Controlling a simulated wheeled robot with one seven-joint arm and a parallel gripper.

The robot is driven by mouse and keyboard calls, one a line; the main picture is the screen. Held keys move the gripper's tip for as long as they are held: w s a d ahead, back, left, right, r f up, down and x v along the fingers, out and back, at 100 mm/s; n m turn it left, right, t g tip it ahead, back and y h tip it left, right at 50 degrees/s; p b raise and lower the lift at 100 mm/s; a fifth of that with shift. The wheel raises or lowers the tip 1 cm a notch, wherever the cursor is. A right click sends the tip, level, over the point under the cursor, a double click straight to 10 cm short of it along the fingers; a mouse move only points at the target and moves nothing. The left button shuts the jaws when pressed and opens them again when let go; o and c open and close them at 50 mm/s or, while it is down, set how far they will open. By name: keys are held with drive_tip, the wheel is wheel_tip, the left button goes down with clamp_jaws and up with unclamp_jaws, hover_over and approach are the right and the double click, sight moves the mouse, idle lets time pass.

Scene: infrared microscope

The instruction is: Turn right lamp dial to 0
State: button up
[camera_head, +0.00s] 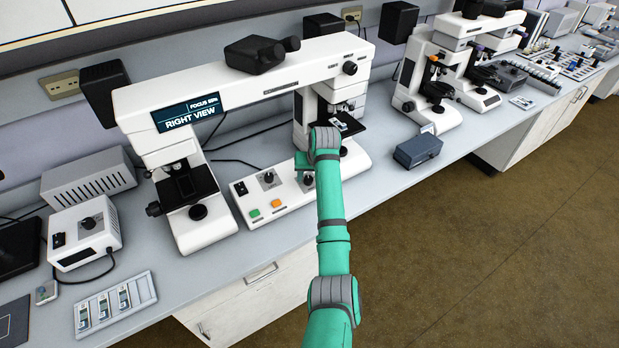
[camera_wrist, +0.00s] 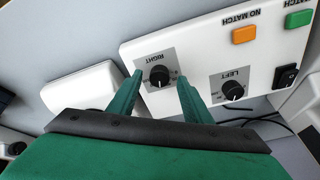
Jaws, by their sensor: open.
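The right lamp dial (camera_wrist: 159,76) is a black round knob on a grey plate labelled RIGHT, which appears upside down in the wrist view. My gripper (camera_wrist: 161,80) is open, with one green finger on each side of this dial. Whether the fingers touch the knob cannot be told. The dial's exact setting is too small to read. In the head view the right dial (camera_head: 308,179) shows beside my arm, and my gripper (camera_head: 304,164) is largely hidden by my wrist. The left dial (camera_wrist: 232,90) sits apart on its own plate.
The white control panel (camera_head: 288,206) also has an orange button (camera_wrist: 245,35), a green button (camera_wrist: 299,19) and a black rocker switch (camera_wrist: 286,76). The comparison microscope's two stands flank the panel. A display (camera_head: 190,112) reads RIGHT VIEW. A slide tray (camera_head: 130,292) lies at the left.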

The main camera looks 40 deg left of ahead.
drive_tip(key=shift+w+a+f, duration=0.15)
drive_tip(key=shift+a+f, duration=0.05)
drive_tip(key=shift+f, duration=0.4)
drive_tip(key=c, duration=1.1)
drive_tip(key=shift+o, duration=0.2)
